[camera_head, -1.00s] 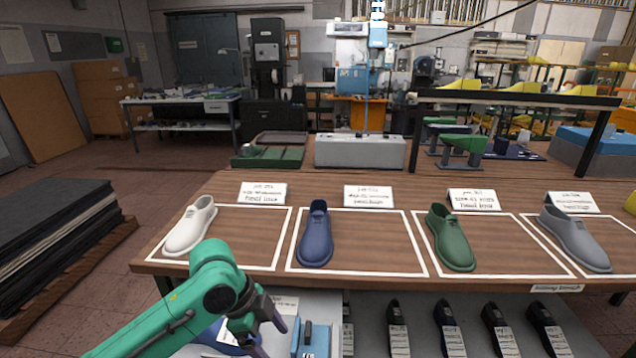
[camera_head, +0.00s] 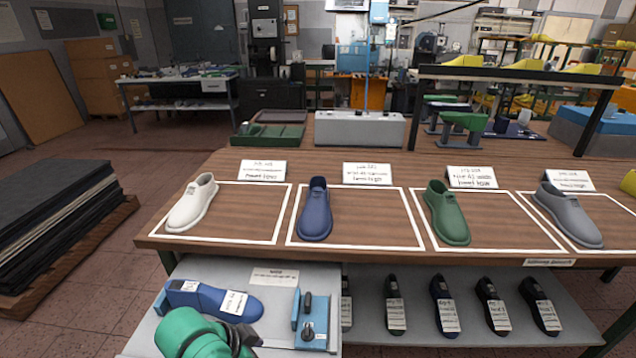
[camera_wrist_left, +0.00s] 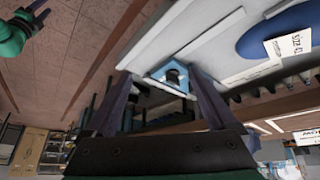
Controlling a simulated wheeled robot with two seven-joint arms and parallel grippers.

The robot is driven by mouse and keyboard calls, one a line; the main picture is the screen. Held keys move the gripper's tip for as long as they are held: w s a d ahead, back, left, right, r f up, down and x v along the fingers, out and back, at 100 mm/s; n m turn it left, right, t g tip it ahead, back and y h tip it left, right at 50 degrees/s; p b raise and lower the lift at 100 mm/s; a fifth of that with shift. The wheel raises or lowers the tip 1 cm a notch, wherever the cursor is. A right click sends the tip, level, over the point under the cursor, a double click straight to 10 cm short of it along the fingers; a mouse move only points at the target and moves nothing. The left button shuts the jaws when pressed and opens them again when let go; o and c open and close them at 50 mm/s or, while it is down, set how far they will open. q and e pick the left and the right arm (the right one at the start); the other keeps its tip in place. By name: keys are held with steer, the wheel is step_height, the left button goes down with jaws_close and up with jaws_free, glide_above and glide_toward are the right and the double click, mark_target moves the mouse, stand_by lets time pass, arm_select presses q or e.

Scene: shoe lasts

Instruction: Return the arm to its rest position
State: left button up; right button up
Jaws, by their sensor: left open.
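My left arm (camera_head: 195,335), green, shows at the bottom edge of the head view, low in front of the grey shelf (camera_head: 345,270). Its gripper is hidden or cut off there. In the left wrist view the left gripper (camera_wrist_left: 158,80) has its two dark fingers spread apart with nothing held between them. Beyond the fingers is a blue device (camera_wrist_left: 172,76) on the shelf. A blue shoe last (camera_head: 215,299) with a white label lies on the shelf just behind my arm; it also shows in the left wrist view (camera_wrist_left: 265,35).
The wooden table (camera_head: 340,165) holds a white shoe (camera_head: 192,204), a blue shoe (camera_head: 316,212), a green shoe (camera_head: 447,214) and a grey shoe (camera_head: 570,217) in outlined areas. Several dark lasts (camera_head: 444,303) stand on the lower shelf. A dark stack (camera_head: 50,215) stands left; floor between is clear.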

arm_select(q)
steer(key=s+a+f+n+y, duration=0.45)
steer(key=s+a+n, duration=0.4)
steer(key=a, duration=0.45)
step_height(320, 180, down, 23)
steer(key=s+m+g, duration=0.1)
steer(key=s, duration=0.2)
steer(key=s+a+f+g, duration=0.1)
steer(key=s+a+f, duration=0.1)
steer(key=s+f, duration=1.2)
steer(key=shift+s+a+f+g, duration=0.2)
steer(key=shift+s+g, duration=0.1)
steer(key=shift+s, duration=0.9)
steer(key=shift+m, duration=0.25)
